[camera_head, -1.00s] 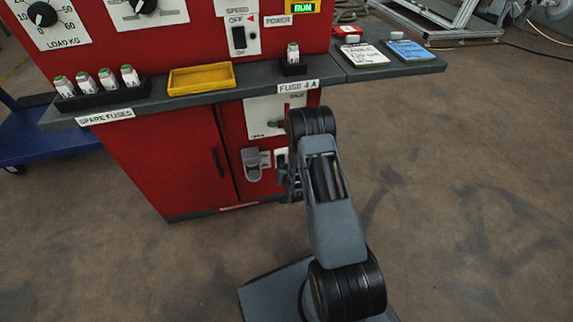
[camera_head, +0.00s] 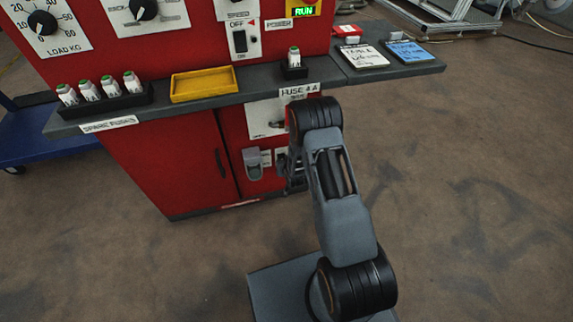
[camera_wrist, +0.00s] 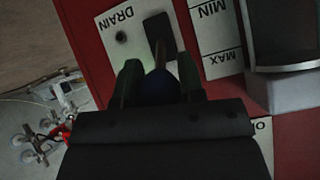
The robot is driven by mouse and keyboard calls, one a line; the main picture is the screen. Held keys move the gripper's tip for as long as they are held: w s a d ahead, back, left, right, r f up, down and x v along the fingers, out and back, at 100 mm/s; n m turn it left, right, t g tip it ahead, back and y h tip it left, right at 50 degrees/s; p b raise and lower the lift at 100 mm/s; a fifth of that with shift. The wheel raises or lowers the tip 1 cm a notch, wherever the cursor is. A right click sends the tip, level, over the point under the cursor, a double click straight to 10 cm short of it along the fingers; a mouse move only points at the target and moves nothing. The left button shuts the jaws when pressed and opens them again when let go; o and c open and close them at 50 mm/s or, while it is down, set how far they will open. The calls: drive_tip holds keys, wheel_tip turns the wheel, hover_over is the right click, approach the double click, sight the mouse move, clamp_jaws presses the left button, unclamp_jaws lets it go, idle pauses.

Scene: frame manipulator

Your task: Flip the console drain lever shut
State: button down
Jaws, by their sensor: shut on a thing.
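The drain lever sits on a white plate marked DRAIN (camera_wrist: 112,32) on the red console front in the wrist view. The lever's dark pivot block (camera_wrist: 157,30) is at the plate's edge, and its dark blue knob (camera_wrist: 160,88) lies between my fingers. My gripper (camera_wrist: 159,80) is shut on the knob, with one finger on each side. In the head view, my arm hides the lever and most of my gripper (camera_head: 291,175), which is close to the lower console front.
A grey cup-like fitting (camera_head: 253,163) is left of my gripper, beside the MIN/MAX label (camera_wrist: 215,38). Above is a shelf (camera_head: 215,98) with a yellow tray (camera_head: 204,84), fuses and cards. A lit RUN sign (camera_head: 304,12) shows. The floor at right is clear.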

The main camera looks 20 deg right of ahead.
drive_tip(key=c, duration=0.8)
unclamp_jaws()
drive_tip(key=shift+o, duration=0.2)
drive_tip(key=shift+r, duration=0.1)
drive_tip(key=p+v, duration=0.4)
drive_tip(key=v, duration=0.9)
drive_tip(key=shift+s+r, duration=0.2)
drive_tip(key=shift+s, duration=0.1)
wheel_tip(320, 180, up, 32)
drive_tip(key=s+a+n+g+p, duration=0.1)
drive_tip(key=s+a+g+p, duration=0.15)
drive_tip(key=p, duration=1.35)
drive_tip(key=s+r+g+p, duration=0.1)
drive_tip(key=s+r+p, duration=0.2)
drive_tip(key=r, duration=0.5)
drive_tip(key=s+r+n+g+p, duration=0.1)
drive_tip(key=s+r+g+p, duration=0.1)
drive_tip(key=s+r+p, duration=0.2)
drive_tip(key=s+r+g+p, duration=0.1)
drive_tip(key=s+r+p, duration=0.3)
drive_tip(key=s+r, duration=0.3)
wheel_tip(320, 180, up, 5)
drive_tip(key=shift+s+a+f+n, duration=0.15)
drive_tip(key=shift+a+f+n, duration=0.05)
drive_tip(key=shift+a+n, duration=0.25)
